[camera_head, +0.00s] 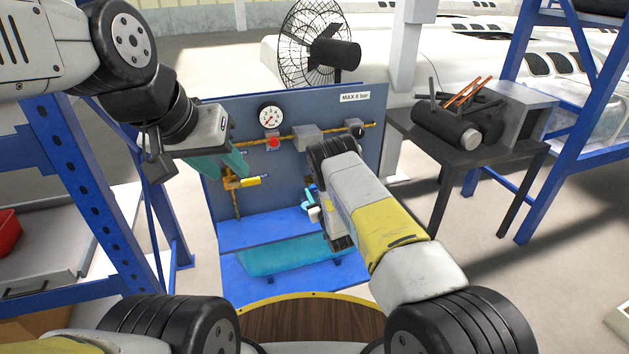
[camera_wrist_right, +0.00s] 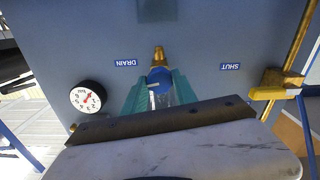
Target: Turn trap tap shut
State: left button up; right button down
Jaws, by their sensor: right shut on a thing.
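The trap tap has a small round blue knob (camera_wrist_right: 159,77) below a brass fitting, beside the DRAIN label (camera_wrist_right: 126,63) in the right wrist view. My right gripper (camera_wrist_right: 160,92) is shut on this knob, with teal fingers on either side of it. In the head view my right forearm hides most of that gripper; light blue parts (camera_head: 309,196) show at its left. My left gripper (camera_head: 236,158) is open and empty, in front of the panel's left part, above a yellow lever (camera_head: 250,182).
The blue-grey panel (camera_head: 290,185) carries a gauge (camera_head: 270,117), a red button (camera_head: 273,143) and brass piping. The SHUT label (camera_wrist_right: 230,66) is on it. A dark table (camera_head: 455,155) stands right, blue shelving at both sides.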

jog(key=shift+n, duration=0.3)
jog(key=n, duration=0.3)
jog(key=shift+n, duration=0.3)
jog(key=n, duration=0.3)
jog(key=shift+a+n, duration=0.1)
jog(key=shift+n, duration=0.2)
jog(key=n, duration=0.4)
jog(key=shift+f+n, duration=0.1)
jog(key=shift+n, duration=1.9)
jog(key=c, duration=1)
grip_release()
